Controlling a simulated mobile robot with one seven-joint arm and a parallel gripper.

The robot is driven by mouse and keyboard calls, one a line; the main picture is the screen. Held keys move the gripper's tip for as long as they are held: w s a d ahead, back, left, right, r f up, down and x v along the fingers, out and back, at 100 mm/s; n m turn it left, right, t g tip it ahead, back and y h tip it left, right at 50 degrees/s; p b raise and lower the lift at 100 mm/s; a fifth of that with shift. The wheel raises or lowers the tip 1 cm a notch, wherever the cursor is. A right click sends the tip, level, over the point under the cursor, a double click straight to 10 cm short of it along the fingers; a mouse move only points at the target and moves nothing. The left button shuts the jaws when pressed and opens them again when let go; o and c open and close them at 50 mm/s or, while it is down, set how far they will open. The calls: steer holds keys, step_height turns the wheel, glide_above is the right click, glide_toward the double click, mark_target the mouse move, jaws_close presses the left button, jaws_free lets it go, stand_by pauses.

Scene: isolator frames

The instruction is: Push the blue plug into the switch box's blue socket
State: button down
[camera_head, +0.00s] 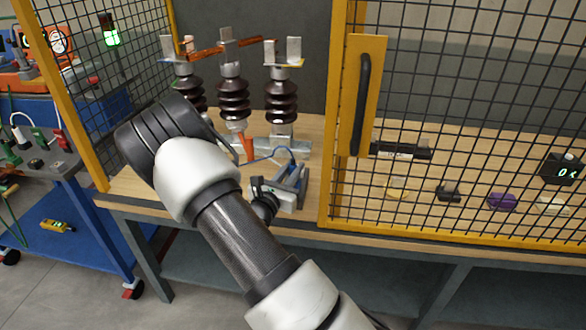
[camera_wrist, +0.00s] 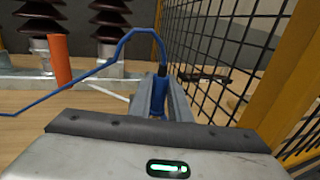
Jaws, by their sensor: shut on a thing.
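My gripper (camera_wrist: 160,98) is shut on the blue plug (camera_wrist: 159,84), which sits between its two grey fingers in the wrist view. A thin blue cable (camera_wrist: 100,72) rises from the plug's dark end and loops away to the left. In the head view my gripper (camera_head: 295,175) is low over the wooden bench, just left of the yellow cage post. The blue cable (camera_head: 284,148) arches above it there. I cannot make out the switch box or its blue socket in either view, nor a socket at the plug's tip.
Three brown ribbed insulators (camera_head: 232,95) stand behind my gripper, with an orange rod (camera_head: 248,148) near them. A mesh panel with a yellow frame (camera_head: 338,120) stands close on the right. Behind it lie small parts and a black display box (camera_head: 562,168). A blue cart (camera_head: 65,195) is left.

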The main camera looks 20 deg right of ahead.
steer(key=shift+f+b, duration=0.3)
steer(key=shift+f, duration=0.3)
steer(key=c, duration=1.6)
jaws_free()
steer(key=shift+o, duration=0.2)
steer(key=shift+s+a, duration=0.1)
steer(key=p+v, duration=0.2)
steer(key=v, duration=1.5)
steer(key=shift+s, duration=0.1)
